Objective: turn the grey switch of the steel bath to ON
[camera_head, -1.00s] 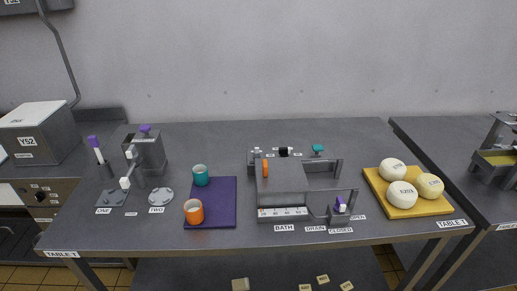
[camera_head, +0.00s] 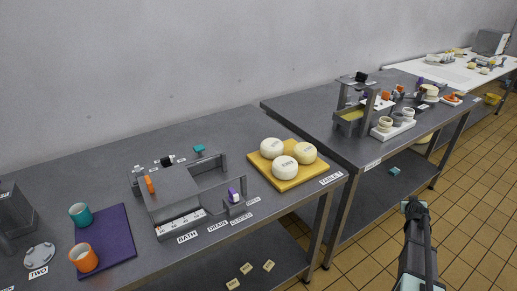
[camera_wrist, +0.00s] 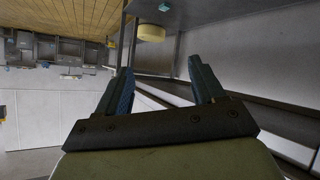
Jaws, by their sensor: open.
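The steel bath (camera_head: 172,192) is a grey box-like unit on the table at the left of the head view, with a BATH label at its front. Small controls stand along its back edge, one with a black top (camera_head: 167,161). I cannot tell which is the grey switch, or its setting. An orange upright piece (camera_head: 150,185) stands at the bath's left end. My gripper (camera_head: 415,207) is at the lower right of the head view, beyond the table's right end and far from the bath. In the wrist view my gripper (camera_wrist: 161,68) is open and empty, fingers apart.
Another table (camera_head: 300,108) stands further right; tiled floor (camera_head: 465,190) is open.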

